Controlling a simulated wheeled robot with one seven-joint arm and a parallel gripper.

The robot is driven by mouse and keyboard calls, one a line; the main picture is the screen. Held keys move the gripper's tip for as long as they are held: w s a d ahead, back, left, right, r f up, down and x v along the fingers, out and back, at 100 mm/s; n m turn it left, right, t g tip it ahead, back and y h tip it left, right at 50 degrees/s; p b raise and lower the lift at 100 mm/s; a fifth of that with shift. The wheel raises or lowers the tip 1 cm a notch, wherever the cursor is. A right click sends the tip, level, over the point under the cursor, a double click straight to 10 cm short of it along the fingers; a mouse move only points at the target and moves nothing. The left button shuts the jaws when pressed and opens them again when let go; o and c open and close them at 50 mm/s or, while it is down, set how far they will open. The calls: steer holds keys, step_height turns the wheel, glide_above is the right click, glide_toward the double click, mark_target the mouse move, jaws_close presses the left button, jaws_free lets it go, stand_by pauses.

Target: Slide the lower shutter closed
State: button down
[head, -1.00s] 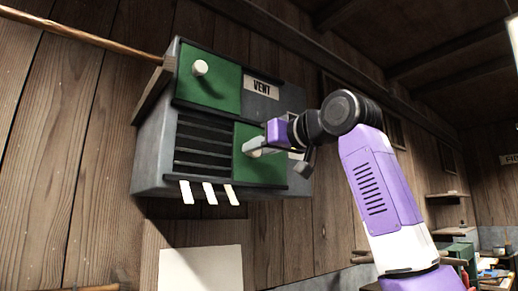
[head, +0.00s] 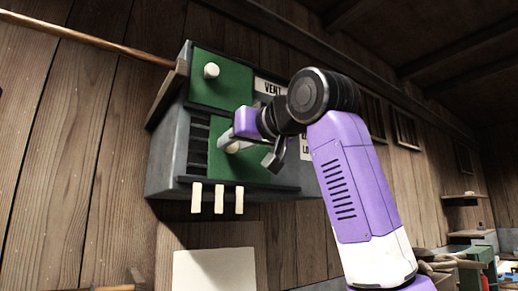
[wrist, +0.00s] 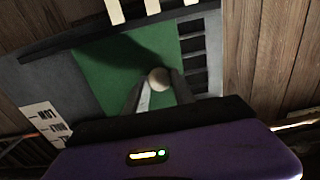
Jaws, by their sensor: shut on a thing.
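The lower shutter (head: 221,160) is a green panel in the lower half of a grey vent box (head: 168,165) on the plank wall. It covers most of the dark slatted opening (head: 197,140), with a narrow strip of slats bare at its left. My gripper (head: 234,143) is at the shutter's pale round knob. In the wrist view my gripper (wrist: 157,90) has its fingers on either side of the knob (wrist: 158,79), shut on it. The bare slats (wrist: 193,65) show beside the green panel there.
The upper green shutter (head: 222,80) with its white knob (head: 211,71) sits above, left of a VENT label (head: 270,88). White strips (head: 219,199) hang below the box. A wooden pole (head: 90,40) meets the box's upper left.

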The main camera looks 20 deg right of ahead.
steer(key=a, duration=0.2)
steer(key=s+a, duration=0.1)
steer(key=a, duration=0.1)
steer(key=s+a, duration=0.1)
steer(key=a, duration=0.1)
steer(key=c, duration=1.1)
jaws_free()
steer(key=shift+a, duration=0.1)
steer(key=b+v, duration=0.1)
steer(key=v, duration=0.6)
steer(key=shift+s+d+b, duration=0.2)
steer(key=shift+s+b, duration=0.15)
steer(key=shift+b, duration=0.05)
